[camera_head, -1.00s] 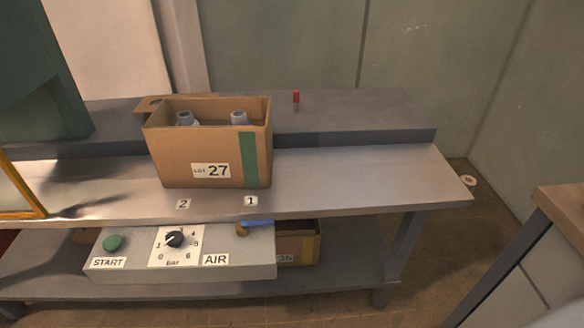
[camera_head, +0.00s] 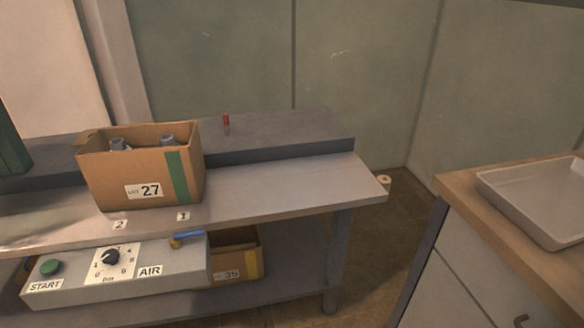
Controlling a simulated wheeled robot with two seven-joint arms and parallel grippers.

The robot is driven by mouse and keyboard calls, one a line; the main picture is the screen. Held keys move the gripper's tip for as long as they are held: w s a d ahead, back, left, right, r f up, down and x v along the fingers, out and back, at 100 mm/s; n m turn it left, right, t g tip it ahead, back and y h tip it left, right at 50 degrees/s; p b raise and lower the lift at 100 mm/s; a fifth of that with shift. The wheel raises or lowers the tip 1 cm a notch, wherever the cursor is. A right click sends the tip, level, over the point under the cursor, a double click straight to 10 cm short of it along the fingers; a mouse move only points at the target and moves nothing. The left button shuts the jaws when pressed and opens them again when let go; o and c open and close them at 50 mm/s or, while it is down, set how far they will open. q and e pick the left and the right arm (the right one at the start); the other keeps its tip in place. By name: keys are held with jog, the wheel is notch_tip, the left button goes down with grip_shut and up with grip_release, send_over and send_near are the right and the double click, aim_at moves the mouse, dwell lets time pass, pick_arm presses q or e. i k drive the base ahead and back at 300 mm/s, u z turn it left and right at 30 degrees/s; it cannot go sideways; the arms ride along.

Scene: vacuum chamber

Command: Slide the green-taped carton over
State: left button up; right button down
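The green-taped carton (camera_head: 110,180) stands upright and open on the steel bench at the left of the head view. It bears a label reading 27 and a vertical green tape strip near its right front edge. Two grey bottle-like tops (camera_head: 168,141) show inside it. It sits behind the small bench tags 2 (camera_head: 120,224) and 1 (camera_head: 183,216). Neither of my grippers is in view.
The bench top (camera_head: 290,190) is clear right of the carton. A raised grey shelf behind holds a small red-topped item (camera_head: 226,122). Below are a control box (camera_head: 75,287) and a yellow-taped carton 35 (camera_head: 232,263). A wooden-topped cabinet (camera_head: 455,186) with a tray (camera_head: 540,200) stands right.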

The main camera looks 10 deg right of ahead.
aim_at(127, 181)
jog(key=z, duration=0.7)
jog(key=i, duration=1.1)
jog(key=u, duration=1.2)
